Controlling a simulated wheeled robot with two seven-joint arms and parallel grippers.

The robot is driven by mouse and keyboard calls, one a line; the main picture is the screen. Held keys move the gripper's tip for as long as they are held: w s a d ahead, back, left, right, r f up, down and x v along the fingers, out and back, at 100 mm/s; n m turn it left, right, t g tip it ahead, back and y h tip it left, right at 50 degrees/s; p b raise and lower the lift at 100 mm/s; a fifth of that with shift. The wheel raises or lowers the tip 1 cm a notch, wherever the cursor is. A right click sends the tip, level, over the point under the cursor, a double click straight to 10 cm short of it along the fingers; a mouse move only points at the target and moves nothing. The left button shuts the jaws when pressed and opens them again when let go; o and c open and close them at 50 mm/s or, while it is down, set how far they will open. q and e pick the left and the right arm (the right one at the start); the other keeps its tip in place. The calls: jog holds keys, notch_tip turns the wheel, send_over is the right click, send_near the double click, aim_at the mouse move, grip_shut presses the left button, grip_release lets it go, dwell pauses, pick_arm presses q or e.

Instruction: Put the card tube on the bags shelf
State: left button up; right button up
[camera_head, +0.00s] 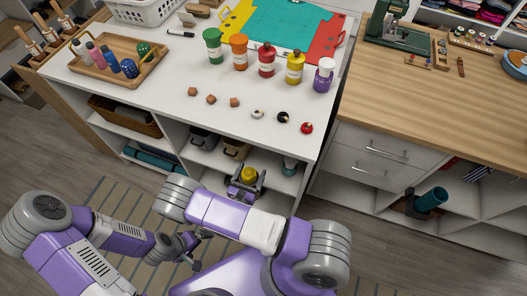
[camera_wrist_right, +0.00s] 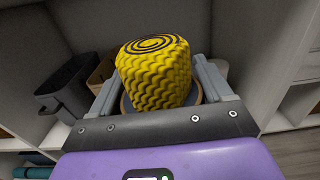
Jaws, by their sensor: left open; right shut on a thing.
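My right gripper (camera_head: 246,186) is at the opening of a lower cubby in the white unit. It is shut on a round thing with a yellow, dark-patterned body and spiral top (camera_wrist_right: 155,72), also visible in the head view (camera_head: 249,174). A tan rim (camera_wrist_right: 199,94) shows around its base between the jaws; I cannot tell if this is the card tube. My left gripper (camera_head: 193,248) is open and empty above the floor. A teal cylinder (camera_head: 431,199) leans in a low right cubby. No shelf is clearly identifiable as the bags shelf.
Dark bin (camera_wrist_right: 72,90) and tan bin (camera_wrist_right: 101,73) stand beside the held thing. A wicker basket (camera_head: 125,115) and teal rolls (camera_head: 151,160) fill left cubbies. Paint bottles and a wooden tray (camera_head: 100,72) stand on the white top. Drawers (camera_head: 372,158) are at right.

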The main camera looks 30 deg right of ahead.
jog(key=f+b+x, duration=0.3)
jog(key=x, duration=1.3)
jog(key=shift+d+f+b, duration=0.15)
jog(key=shift+f+b, duration=0.05)
jog(key=shift+b, duration=0.1)
jog(key=shift+s, duration=0.1)
jog(key=shift+f, duration=0.2)
jog(key=o, duration=1.2)
jog(key=shift+o, duration=0.2)
jog(key=shift+r, duration=0.1)
